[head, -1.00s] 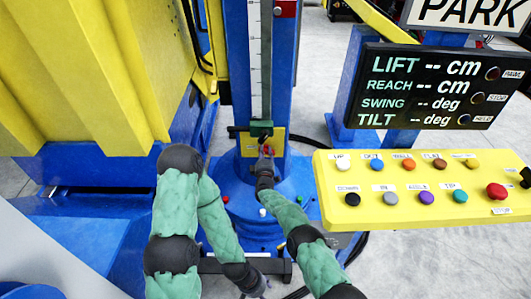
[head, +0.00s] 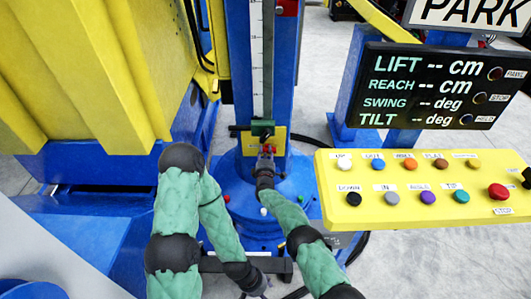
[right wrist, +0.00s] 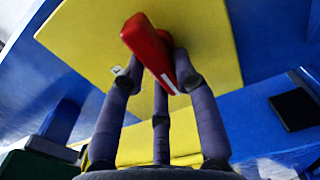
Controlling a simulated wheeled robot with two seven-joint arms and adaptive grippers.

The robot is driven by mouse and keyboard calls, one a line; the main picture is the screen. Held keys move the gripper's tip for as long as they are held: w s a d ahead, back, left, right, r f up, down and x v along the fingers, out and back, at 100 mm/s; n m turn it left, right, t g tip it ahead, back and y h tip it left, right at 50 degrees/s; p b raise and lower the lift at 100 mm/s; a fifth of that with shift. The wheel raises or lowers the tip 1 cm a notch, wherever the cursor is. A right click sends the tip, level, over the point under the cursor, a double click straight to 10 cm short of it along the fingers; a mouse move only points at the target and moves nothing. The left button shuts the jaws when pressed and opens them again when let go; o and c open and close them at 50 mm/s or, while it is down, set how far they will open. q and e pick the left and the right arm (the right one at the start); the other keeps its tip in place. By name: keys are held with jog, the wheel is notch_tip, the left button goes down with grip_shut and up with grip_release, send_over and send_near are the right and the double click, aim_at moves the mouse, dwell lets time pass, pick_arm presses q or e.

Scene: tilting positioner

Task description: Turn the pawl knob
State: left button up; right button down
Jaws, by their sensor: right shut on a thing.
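The pawl knob is a red bar-shaped handle (right wrist: 150,47) on a yellow plate (right wrist: 210,40) in the right wrist view. It lies at a slant, with a white line along its lower part. In the head view the red knob (head: 268,149) shows small on the column's front, below a green block (head: 263,129). My right gripper (right wrist: 162,75) is shut on the knob, its fingers on both sides of it. In the head view my right gripper (head: 266,158) reaches the knob. My left gripper (head: 257,286) hangs low near the bottom edge, its fingers too small to read.
A yellow button panel (head: 330,190) stands to the right, below a black display (head: 430,85) reading LIFT, REACH, SWING and TILT. A blue column (head: 237,60) with a scale rises behind the knob. A large yellow body (head: 80,70) fills the left.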

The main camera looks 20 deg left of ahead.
jog(key=shift+f, duration=0.1)
jog(key=c, duration=0.9)
grip_release()
jog(key=shift+a, duration=0.1)
jog(key=shift+c, duration=0.2)
